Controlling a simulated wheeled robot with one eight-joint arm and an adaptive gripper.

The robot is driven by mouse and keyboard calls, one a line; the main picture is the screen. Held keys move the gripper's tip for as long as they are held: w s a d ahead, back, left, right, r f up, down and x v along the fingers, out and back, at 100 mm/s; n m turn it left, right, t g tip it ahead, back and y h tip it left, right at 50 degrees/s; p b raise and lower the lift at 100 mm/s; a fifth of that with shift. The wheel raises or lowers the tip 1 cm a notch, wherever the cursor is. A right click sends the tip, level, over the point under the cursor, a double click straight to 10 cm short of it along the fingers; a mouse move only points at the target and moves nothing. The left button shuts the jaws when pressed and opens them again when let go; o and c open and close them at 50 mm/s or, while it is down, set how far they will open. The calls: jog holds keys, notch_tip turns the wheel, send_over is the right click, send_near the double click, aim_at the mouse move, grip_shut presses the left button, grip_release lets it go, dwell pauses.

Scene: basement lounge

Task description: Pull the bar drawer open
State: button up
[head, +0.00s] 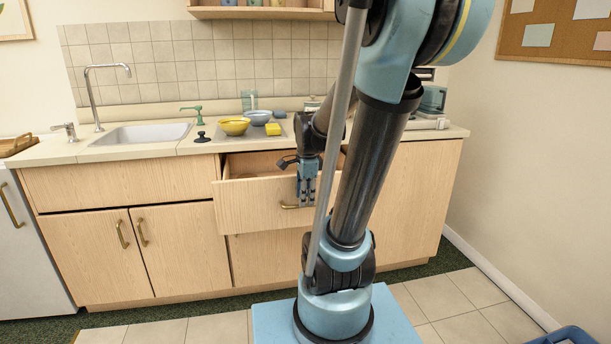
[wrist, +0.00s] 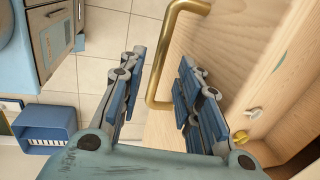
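The wooden bar drawer (head: 250,205) stands pulled out from the counter in the head view, its inside partly showing. Its brass handle (head: 289,206) is on the front, partly hidden by my gripper (head: 307,190), which hangs down at the drawer front. In the wrist view the curved brass handle (wrist: 153,75) shows between and beyond the fingers of my gripper (wrist: 162,62). The two fingers are apart, with a gap around the handle. I cannot see a firm contact with it. The wooden drawer front (wrist: 225,50) lies to the right of the handle.
Closed cabinet doors (head: 180,245) are at the lower left. A blue bin (head: 566,337) stands at the lower right. Tiled floor (head: 450,300) is clear at the right.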

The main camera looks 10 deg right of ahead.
notch_tip(320, 180, up, 10)
jog(key=s, duration=0.1)
jog(key=shift+s+f, duration=0.2)
jog(key=shift+s, duration=0.2)
dwell(0.3)
jog(key=s+f+n, duration=1.4)
jog(key=n, duration=0.4)
jog(key=shift+s+a, duration=0.1)
jog(key=shift+w+f, duration=0.15)
jog(key=shift+w, duration=0.25)
